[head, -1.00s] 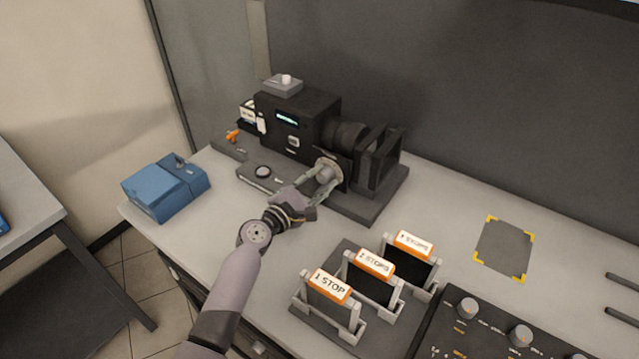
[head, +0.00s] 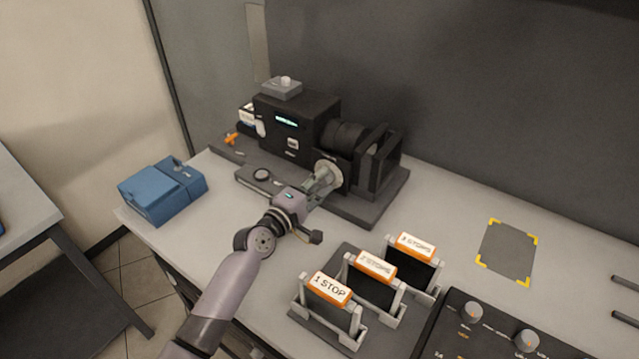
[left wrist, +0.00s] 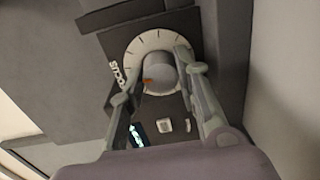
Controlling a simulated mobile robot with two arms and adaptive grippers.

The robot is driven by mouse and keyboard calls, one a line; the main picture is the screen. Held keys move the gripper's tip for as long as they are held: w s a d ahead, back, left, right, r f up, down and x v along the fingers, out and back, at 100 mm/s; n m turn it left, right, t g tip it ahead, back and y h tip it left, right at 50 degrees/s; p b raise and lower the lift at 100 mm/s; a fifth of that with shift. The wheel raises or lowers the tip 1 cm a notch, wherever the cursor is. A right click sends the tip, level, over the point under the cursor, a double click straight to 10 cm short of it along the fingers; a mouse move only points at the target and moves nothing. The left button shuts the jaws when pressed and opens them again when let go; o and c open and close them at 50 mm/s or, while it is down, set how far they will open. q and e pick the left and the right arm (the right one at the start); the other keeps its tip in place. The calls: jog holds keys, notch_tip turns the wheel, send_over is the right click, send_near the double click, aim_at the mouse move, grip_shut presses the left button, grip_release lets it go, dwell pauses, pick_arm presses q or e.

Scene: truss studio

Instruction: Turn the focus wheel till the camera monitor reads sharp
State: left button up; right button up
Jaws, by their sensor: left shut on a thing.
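The black camera (head: 296,122) stands on a dark base at the back of the bench. Its focus wheel (head: 334,171) faces the front. In the left wrist view the wheel is a grey knob (left wrist: 160,74) with an orange mark at its lower left, in front of a white dial (left wrist: 134,49) with dark ticks. My left gripper (head: 323,182) is shut on the knob, one finger on each side. The camera's small screen (head: 286,121) is lit, but its text is too small to read. My right gripper is not in view.
A rack with filter frames labelled in stops (head: 328,289) stands in front of the camera. A blue box (head: 162,190) lies at the left. A control panel with knobs (head: 473,313) is at lower right. A yellow-cornered grey patch (head: 507,250) is clear.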

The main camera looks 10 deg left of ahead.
pick_arm(q)
jog(key=shift+f, duration=0.1)
dwell(0.5)
jog(key=o, duration=1.2)
jog(key=shift+c, duration=0.2)
jog(key=shift+s, duration=0.1)
jog(key=shift+s+a, duration=0.2)
jog(key=shift+s, duration=0.1)
jog(key=v, duration=1.1)
jog(key=shift+s, duration=0.15)
